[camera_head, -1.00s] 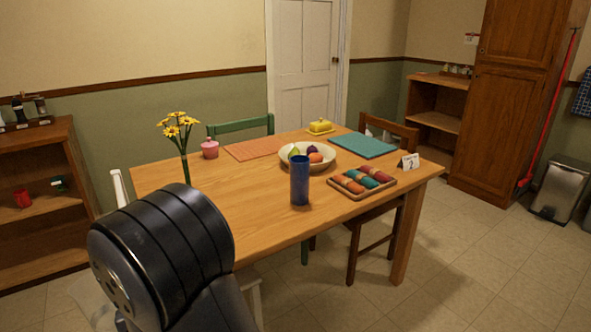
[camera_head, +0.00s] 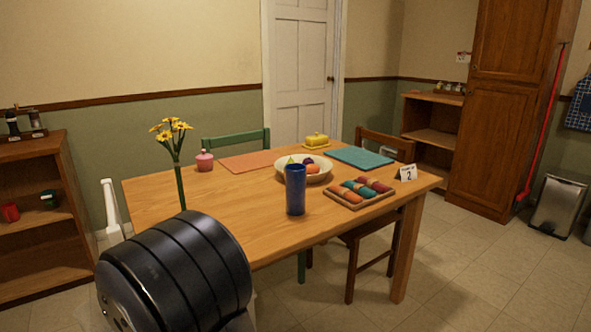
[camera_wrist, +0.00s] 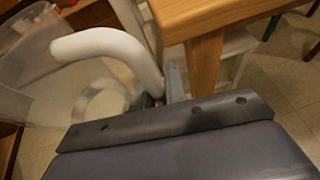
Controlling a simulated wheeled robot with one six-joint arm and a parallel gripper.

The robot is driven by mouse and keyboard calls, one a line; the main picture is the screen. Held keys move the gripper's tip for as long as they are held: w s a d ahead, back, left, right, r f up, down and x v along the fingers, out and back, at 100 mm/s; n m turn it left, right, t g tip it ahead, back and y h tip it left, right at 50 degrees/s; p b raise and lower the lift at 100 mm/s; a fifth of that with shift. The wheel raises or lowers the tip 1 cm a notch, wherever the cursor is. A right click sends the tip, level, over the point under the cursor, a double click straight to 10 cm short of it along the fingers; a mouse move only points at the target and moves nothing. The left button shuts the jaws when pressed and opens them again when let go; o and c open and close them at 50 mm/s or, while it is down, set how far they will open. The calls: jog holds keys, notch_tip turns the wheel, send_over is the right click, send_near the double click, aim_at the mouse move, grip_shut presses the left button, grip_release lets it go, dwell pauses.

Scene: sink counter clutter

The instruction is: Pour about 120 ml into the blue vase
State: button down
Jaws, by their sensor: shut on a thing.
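The blue vase (camera_head: 295,191) stands upright on the wooden table (camera_head: 240,205), near its front edge, in the head view. Its inside cannot be seen. In the wrist view my gripper (camera_wrist: 160,88) is shut on the thick white handle (camera_wrist: 105,44) of a clear pitcher (camera_wrist: 38,85). The pitcher is beside a table corner, apart from the vase. How much liquid it holds is not clear.
Yellow flowers (camera_head: 172,131) on a green stem stand left of the vase. A fruit bowl (camera_head: 322,174) is behind it, and a tray of rolled cloths (camera_head: 343,203) is to its right. A number card (camera_head: 407,173) is at the right end. Bare tabletop lies left of the vase.

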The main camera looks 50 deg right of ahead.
jog(key=s+d+r+m+g+h, duration=0.2)
jog(key=s+d+r+m, duration=0.1)
jog(key=s+d, duration=0.6)
jog(key=s+d+r+m+g+h, duration=0.3)
jog(key=s+d+r, duration=0.2)
jog(key=s+d, duration=0.3)
jog(key=s+d+r+m+g+h, duration=0.2)
jog(key=s+d, duration=0.7)
jog(key=d, duration=0.6)
notch_tip(320, 180, up, 2)
jog(key=shift+s+r+m+g+h, duration=0.15)
jog(key=shift+s+m+g+h, duration=0.25)
jog(key=shift+m, duration=0.4)
